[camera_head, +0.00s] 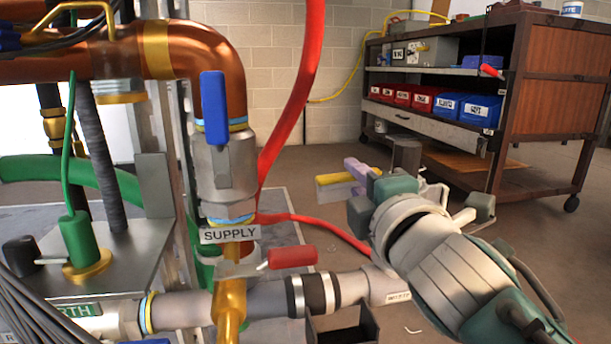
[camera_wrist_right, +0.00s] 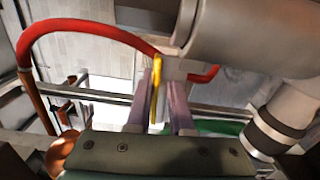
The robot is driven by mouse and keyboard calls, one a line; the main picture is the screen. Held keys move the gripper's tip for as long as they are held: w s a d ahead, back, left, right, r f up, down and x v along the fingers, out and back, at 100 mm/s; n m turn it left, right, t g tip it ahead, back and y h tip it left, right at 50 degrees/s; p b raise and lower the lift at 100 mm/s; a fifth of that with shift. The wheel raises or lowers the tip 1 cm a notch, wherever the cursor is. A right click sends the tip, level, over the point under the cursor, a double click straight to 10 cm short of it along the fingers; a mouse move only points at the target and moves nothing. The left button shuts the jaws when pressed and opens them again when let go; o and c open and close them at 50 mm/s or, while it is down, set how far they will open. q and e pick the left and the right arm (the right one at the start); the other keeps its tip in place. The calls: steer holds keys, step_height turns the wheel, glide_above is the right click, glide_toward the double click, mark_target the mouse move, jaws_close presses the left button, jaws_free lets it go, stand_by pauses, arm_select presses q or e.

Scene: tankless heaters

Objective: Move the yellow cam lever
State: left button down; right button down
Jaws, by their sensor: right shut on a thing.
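The yellow cam lever (camera_head: 334,179) shows as a short yellow bar left of my right gripper (camera_head: 357,172) in the head view. The right gripper's purple fingers are shut on it. In the right wrist view the lever (camera_wrist_right: 157,88) is a thin upright yellow strip between the two purple fingers of the right gripper (camera_wrist_right: 161,100). Its upper end lies by a grey fitting below a large grey cylinder (camera_wrist_right: 250,35). In the head view the fingers and wrist hide part of the lever and its mount. My left gripper is not in view.
A blue valve handle (camera_head: 214,108) stands above the SUPPLY label (camera_head: 230,234). A red lever (camera_head: 292,257) sits below it. A red hose (camera_head: 295,100) hangs behind the pipes. A brown cart (camera_head: 540,100) with red and blue bins stands at the back right, with open floor before it.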

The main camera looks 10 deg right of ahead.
steer(key=c, duration=1.1)
jaws_free()
steer(key=shift+s, duration=0.1)
steer(key=shift+s+r, duration=0.1)
steer(key=shift+s, duration=0.15)
steer(key=shift+s+p, duration=1.85)
steer(key=shift+s, duration=2.85)
